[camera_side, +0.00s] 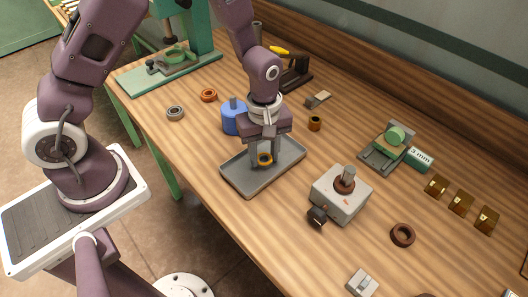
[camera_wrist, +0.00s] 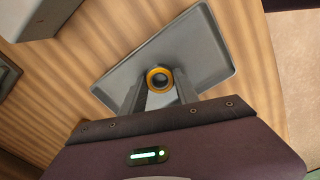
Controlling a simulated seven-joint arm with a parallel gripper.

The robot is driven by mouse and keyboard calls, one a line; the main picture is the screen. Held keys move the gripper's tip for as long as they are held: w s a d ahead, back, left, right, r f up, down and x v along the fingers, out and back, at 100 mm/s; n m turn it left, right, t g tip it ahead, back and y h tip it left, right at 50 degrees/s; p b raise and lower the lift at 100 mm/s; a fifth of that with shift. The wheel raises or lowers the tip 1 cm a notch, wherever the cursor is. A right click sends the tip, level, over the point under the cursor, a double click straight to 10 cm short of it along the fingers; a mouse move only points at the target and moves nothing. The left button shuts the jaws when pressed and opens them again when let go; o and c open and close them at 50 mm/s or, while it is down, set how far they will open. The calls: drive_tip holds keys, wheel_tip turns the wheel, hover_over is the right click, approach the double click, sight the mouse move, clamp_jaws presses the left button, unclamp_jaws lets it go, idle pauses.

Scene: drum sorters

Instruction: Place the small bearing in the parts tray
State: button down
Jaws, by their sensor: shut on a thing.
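The small bearing (camera_side: 265,160), a yellow-orange ring with a dark centre, is between the fingers of my gripper (camera_side: 262,157). In the wrist view the bearing (camera_wrist: 159,78) shows at the fingertips of my gripper (camera_wrist: 160,92), which is shut on it. The parts tray (camera_side: 240,179) is a shallow grey rectangular tray on the bench, and my fingers point down over its middle. The tray (camera_wrist: 207,50) also lies behind the bearing in the wrist view. I cannot tell whether the bearing touches the tray floor.
A blue container (camera_side: 229,118) stands close behind the tray. A grey box with a post (camera_side: 338,200) stands to its right. A small amber-and-dark part (camera_side: 315,124), a grey ring (camera_side: 175,113), an orange ring (camera_side: 208,95) and a brown ring (camera_side: 402,235) lie around.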

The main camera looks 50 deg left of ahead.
drive_tip(key=c, duration=0.9)
unclamp_jaws()
wheel_tip(320, 180, up, 12)
drive_tip(key=shift+r, duration=0.25)
drive_tip(key=s+a+r+m+t, duration=0.2)
drive_tip(key=s+r+m, duration=0.35)
drive_tip(key=r, duration=0.45)
drive_tip(key=s+a+r+m+t, duration=0.1)
drive_tip(key=s+m, duration=0.1)
drive_tip(key=s, duration=0.2)
drive_tip(key=s+a+r+m+t, duration=0.1)
drive_tip(key=s+r+m, duration=0.1)
drive_tip(key=s+m, duration=0.1)
drive_tip(key=s+a+r+m+t, duration=0.1)
drive_tip(key=s+m, duration=0.2)
drive_tip(key=s, duration=0.3)
drive_tip(key=shift+a+r+t, duration=0.2)
drive_tip(key=shift+r+t, duration=0.1)
